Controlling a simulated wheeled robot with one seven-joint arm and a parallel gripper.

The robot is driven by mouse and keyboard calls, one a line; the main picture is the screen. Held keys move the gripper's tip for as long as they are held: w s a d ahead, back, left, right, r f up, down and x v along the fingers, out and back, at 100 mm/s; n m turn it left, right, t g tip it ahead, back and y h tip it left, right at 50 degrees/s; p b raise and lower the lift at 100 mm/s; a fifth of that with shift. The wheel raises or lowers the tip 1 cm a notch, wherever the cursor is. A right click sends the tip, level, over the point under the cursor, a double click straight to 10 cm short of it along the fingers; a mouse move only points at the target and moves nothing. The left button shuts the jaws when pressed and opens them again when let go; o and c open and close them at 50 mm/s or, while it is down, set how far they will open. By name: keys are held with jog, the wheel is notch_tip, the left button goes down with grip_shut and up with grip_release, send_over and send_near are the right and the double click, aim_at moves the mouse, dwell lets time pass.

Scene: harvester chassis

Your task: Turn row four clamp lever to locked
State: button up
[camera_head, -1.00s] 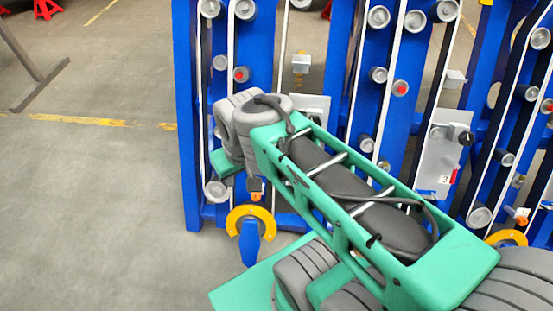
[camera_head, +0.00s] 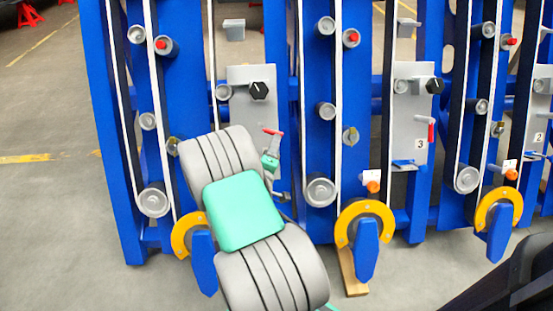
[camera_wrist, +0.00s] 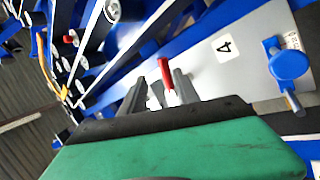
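The row four clamp lever is a red handle (camera_wrist: 163,72) in front of the grey plate (camera_wrist: 215,62) marked 4 in the wrist view. My gripper (camera_wrist: 161,78) is open, with one dark finger on each side of the lever; contact cannot be told. In the head view, the red lever (camera_head: 273,132) lies nearly level on the grey row four plate (camera_head: 240,78), below a black knob (camera_head: 259,91). The green body of my gripper (camera_head: 271,160) is just below it. My arm hides the plate's lower part. A blue T-handle (camera_wrist: 287,65) is at the wrist view's right.
The row three plate (camera_head: 410,105) stands to the right, with its red lever (camera_head: 431,131) hanging down. Blue frame posts (camera_head: 314,100), rollers (camera_head: 320,191), white belts and yellow hooks (camera_head: 364,215) surround the plates. Open floor (camera_head: 50,215) lies at left.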

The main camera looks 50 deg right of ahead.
aim_at(277, 132)
jog(key=shift+n+t, duration=0.5)
jog(key=shift+n, duration=0.1)
jog(key=x, duration=0.5)
jog(key=f+p+x, duration=0.1)
jog(key=x, duration=0.1)
jog(key=shift+w+d, duration=0.2)
jog(key=shift+d, duration=0.1)
grip_shut()
dwell(0.5)
